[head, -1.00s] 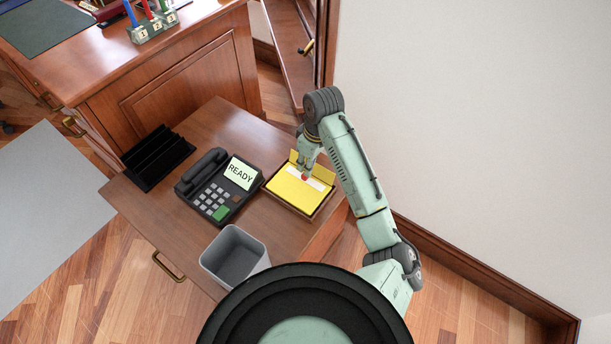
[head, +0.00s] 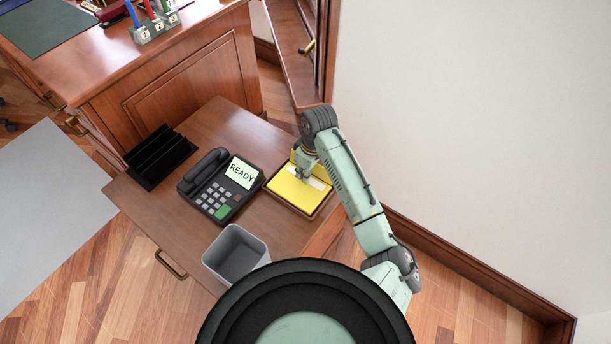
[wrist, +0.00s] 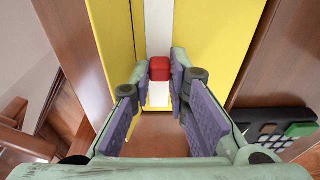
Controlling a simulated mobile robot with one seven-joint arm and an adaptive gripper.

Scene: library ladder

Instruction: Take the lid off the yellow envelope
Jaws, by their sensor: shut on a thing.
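The yellow envelope (head: 290,188) lies in a shallow wooden tray on the small side table. A white strip runs across its yellow face, and a yellow part stands at its back edge, partly hidden by my arm. In the wrist view yellow surfaces (wrist: 215,45) lie on both sides of the white strip. A small red knob (wrist: 160,68) sits on the strip, between my fingertips. My gripper (wrist: 162,72) is shut on this red knob, with one finger on each side. In the head view my gripper (head: 304,178) hides the knob. I cannot tell where the lid's edge runs.
A black desk phone (head: 218,186) with a READY screen stands just left of the envelope. A black rack (head: 158,157) and a grey bin (head: 236,254) are farther left and in front. A wall (head: 470,130) rises on the right. Bare tabletop lies between phone and bin.

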